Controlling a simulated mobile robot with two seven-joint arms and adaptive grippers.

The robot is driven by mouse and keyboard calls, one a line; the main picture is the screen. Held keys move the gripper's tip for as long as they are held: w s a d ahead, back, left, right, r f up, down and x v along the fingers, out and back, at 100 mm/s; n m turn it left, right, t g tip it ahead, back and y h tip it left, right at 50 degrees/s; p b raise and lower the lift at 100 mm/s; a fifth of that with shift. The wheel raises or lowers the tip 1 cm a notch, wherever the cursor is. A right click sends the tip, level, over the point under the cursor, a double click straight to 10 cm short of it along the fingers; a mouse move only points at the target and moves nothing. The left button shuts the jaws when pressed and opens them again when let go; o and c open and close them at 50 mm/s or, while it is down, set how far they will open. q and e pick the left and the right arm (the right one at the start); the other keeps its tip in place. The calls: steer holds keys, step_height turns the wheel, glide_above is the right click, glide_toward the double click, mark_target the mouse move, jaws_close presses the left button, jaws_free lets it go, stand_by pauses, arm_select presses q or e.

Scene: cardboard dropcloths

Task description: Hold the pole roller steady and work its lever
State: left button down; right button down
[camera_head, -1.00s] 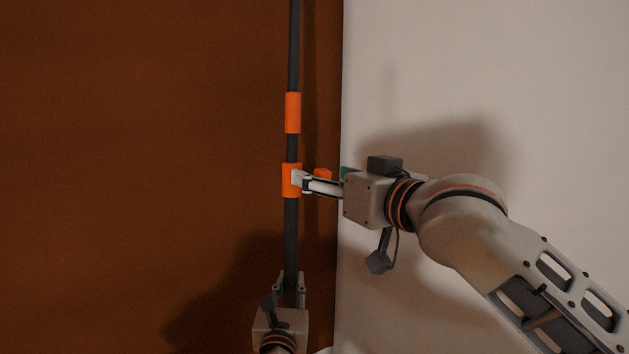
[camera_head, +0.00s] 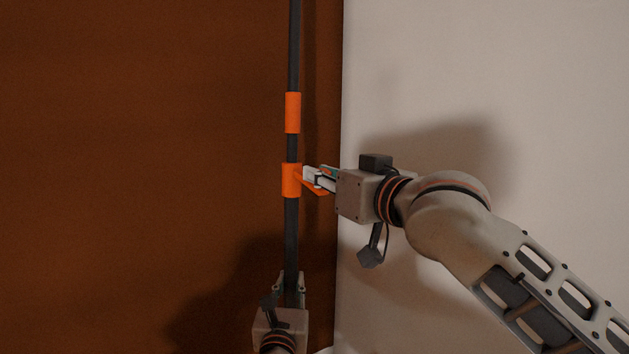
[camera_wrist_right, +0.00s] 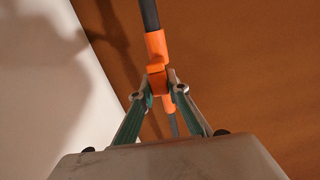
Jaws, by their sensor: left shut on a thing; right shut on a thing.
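The pole roller shows as a dark pole (camera_head: 291,235) running up and down the head view, with its roller end out of view. It has an upper orange collar (camera_head: 292,112) and a lower orange collar (camera_head: 290,181). An orange lever (camera_head: 315,189) sticks out from the lower collar, slanting right and slightly down. My right gripper (camera_head: 314,178) is shut on the lever. In the right wrist view its fingers (camera_wrist_right: 157,94) close around the orange lever (camera_wrist_right: 157,79). My left gripper (camera_head: 289,287) is shut on the dark pole below the collars.
A brown surface (camera_head: 140,150) lies behind the pole on the left. A pale surface (camera_head: 520,90) lies on the right, with its edge just right of the pole. No loose objects are in view.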

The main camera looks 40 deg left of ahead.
steer(key=shift+f, duration=0.35)
steer(key=shift+f, duration=0.3)
steer(key=c, duration=2.9)
jaws_free()
steer(key=shift+a+f, duration=0.1)
steer(key=shift+f, duration=0.05)
jaws_close()
steer(key=shift+o, duration=0.2)
jaws_free()
steer(key=shift+w+a+f, duration=0.1)
steer(key=shift+a+f, duration=0.1)
steer(key=o, duration=1.8)
steer(key=shift+r, duration=0.1)
steer(key=shift+d, duration=0.1)
